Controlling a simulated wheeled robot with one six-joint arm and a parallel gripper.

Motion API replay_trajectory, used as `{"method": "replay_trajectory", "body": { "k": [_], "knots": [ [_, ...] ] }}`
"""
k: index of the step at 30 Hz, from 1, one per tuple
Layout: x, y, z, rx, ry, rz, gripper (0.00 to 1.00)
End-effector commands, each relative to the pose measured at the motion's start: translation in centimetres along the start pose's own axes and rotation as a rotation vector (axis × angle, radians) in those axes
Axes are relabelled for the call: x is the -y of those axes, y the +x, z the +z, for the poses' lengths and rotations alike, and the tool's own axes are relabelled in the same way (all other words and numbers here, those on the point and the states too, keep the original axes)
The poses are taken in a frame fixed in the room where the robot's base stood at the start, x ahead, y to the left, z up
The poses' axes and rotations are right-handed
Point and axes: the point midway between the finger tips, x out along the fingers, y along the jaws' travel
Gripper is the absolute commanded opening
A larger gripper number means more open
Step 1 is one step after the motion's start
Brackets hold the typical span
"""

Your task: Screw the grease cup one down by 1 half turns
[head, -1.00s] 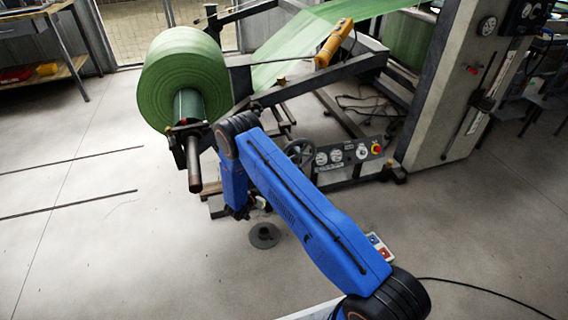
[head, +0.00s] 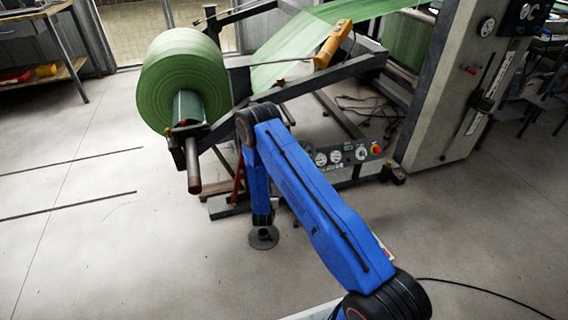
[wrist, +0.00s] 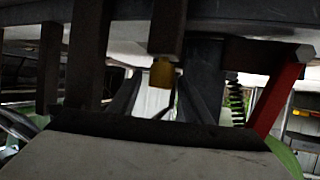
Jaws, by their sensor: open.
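A small brass-yellow cup (wrist: 161,75), which looks like a grease cup, hangs under a dark block in the wrist view. My gripper (wrist: 159,92) is open, with its two grey fingers reaching up from below on either side of the cup's line. The cup appears between the fingertips, but I cannot tell how far away it is or whether anything touches it. In the head view my blue arm reaches to the unwind stand (head: 322,82), and its lower end hides my fingers. I cannot make out the cup there.
A red bar (wrist: 277,95) slants down at the right of the wrist view, near a dark coil spring (wrist: 236,100). In the head view a green roll (head: 172,75) stands left of my arm, and a gauge panel (head: 345,153) right of it. Floor at left is mostly open.

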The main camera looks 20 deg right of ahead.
Motion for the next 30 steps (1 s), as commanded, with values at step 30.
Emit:
{"method": "replay_trajectory", "body": {
  "k": [30],
  "knots": [
    [-0.23, -0.54, -0.01, 0.001, -0.209, -0.507, 0.45]
  ]
}}
